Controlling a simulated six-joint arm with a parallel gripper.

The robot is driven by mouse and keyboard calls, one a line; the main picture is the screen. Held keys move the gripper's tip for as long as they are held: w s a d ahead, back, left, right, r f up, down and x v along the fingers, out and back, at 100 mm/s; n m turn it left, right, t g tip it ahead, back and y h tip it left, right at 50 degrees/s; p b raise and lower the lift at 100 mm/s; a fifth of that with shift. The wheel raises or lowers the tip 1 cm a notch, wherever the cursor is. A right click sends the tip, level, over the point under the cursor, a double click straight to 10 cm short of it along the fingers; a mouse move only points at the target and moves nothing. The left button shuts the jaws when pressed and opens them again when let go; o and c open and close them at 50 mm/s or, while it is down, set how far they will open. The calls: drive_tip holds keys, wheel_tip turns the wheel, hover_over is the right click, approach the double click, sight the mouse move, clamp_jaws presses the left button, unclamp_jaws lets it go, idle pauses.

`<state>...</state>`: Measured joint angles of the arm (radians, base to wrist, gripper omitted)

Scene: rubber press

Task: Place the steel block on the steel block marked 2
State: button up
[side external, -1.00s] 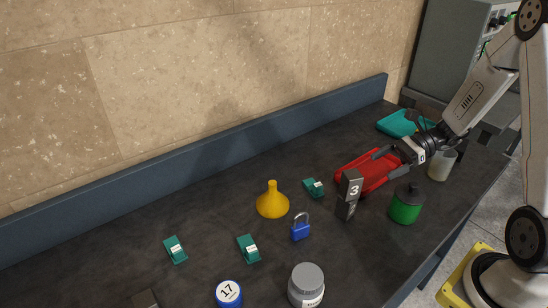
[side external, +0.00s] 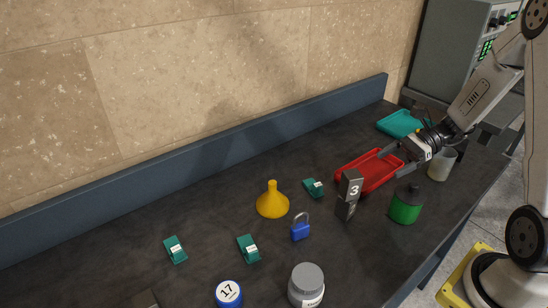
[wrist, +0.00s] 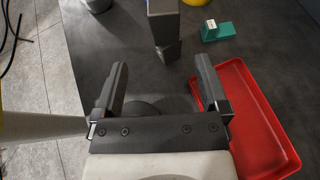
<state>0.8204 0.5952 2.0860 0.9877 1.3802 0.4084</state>
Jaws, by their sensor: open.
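The steel block marked 3 (side external: 351,184) stands upright on top of a second dark steel block (side external: 345,209), and they touch. The lower block's number is not readable, and it looks turned relative to the upper one. In the wrist view the upper block (wrist: 163,22) shows ahead, beyond the fingertips, with the lower block (wrist: 168,50) beneath it. My gripper (side external: 393,161) is open and empty, to the right of the stack and apart from it. In the wrist view its two fingers (wrist: 162,72) are spread with nothing between them.
A red tray (side external: 372,186) lies beside the stack, under my gripper. A green can (side external: 405,207) stands to the right. A blue padlock (side external: 300,232), yellow funnel (side external: 272,204) and teal block (side external: 313,188) are left of the stack. Another steel block (side external: 146,300) is at the bottom left.

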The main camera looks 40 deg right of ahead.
sight(351, 185)
drive_tip(key=s+a+n+g+h, duration=0.1)
drive_tip(key=a+n+h, duration=0.5)
drive_tip(key=n, duration=0.5)
drive_tip(key=s+a+n+g+h, duration=0.1)
drive_tip(key=s+a+n+h, duration=0.1)
drive_tip(key=a+n+h, duration=0.4)
drive_tip(key=n, duration=0.5)
drive_tip(key=shift+s+a+f, duration=0.25)
drive_tip(key=shift+a, duration=0.1)
